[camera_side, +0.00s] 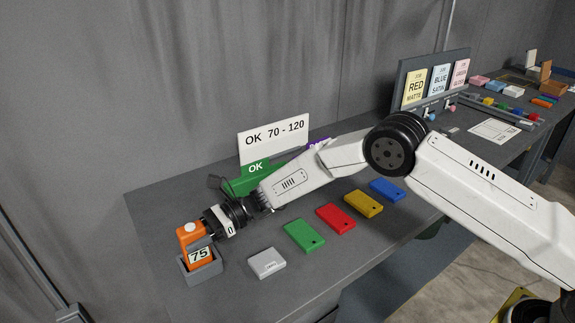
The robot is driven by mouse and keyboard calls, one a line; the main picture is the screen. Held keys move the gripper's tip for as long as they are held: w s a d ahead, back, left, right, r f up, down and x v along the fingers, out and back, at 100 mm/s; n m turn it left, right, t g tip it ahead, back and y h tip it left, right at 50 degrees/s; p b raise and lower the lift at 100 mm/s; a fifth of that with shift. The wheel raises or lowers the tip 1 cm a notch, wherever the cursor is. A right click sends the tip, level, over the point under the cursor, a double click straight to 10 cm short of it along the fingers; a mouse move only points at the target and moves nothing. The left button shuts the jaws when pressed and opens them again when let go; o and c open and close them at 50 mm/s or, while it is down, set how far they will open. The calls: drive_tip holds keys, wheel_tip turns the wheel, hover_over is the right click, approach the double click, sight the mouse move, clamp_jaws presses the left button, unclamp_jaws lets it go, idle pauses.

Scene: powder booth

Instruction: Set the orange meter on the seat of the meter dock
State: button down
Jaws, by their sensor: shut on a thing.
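The orange meter (187,238) is at the front left of the bench, upright, with a display reading 75. My gripper (194,229) comes in from the right and is shut on the upper part of the meter; its fingertips are partly hidden. The meter dock (204,275) is a small grey open-topped holder directly under and around the meter's lower part. The meter's base is hidden behind the dock's front wall, so I cannot tell whether it touches the seat.
A light grey panel (266,263), green panel (304,236), red panel (335,218), yellow panel (363,204) and blue panel (387,190) lie in a row. Behind my arm stand a green OK holder (254,168) and a white 70-120 sign (272,138). The bench's left back is clear.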

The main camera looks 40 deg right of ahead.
drive_tip(key=shift+f, duration=0.1)
idle(0.3)
drive_tip(key=shift+c, duration=0.4)
unclamp_jaws()
drive_tip(key=shift+d+f, duration=0.1)
drive_tip(key=d+r, duration=0.1)
drive_tip(key=d, duration=0.6)
drive_tip(key=shift+d+r, duration=0.15)
drive_tip(key=shift+d, duration=0.15)
drive_tip(key=s+d+r+n+t+h, duration=0.1)
drive_tip(key=s+d+n+t+h, duration=0.1)
drive_tip(key=s+d+n+h, duration=1.4)
drive_tip(key=s+d+n, duration=0.2)
drive_tip(key=s+d, duration=0.7)
drive_tip(key=d, duration=0.1)
drive_tip(key=shift+s+r+t, duration=0.3)
drive_tip(key=shift+r, duration=0.05)
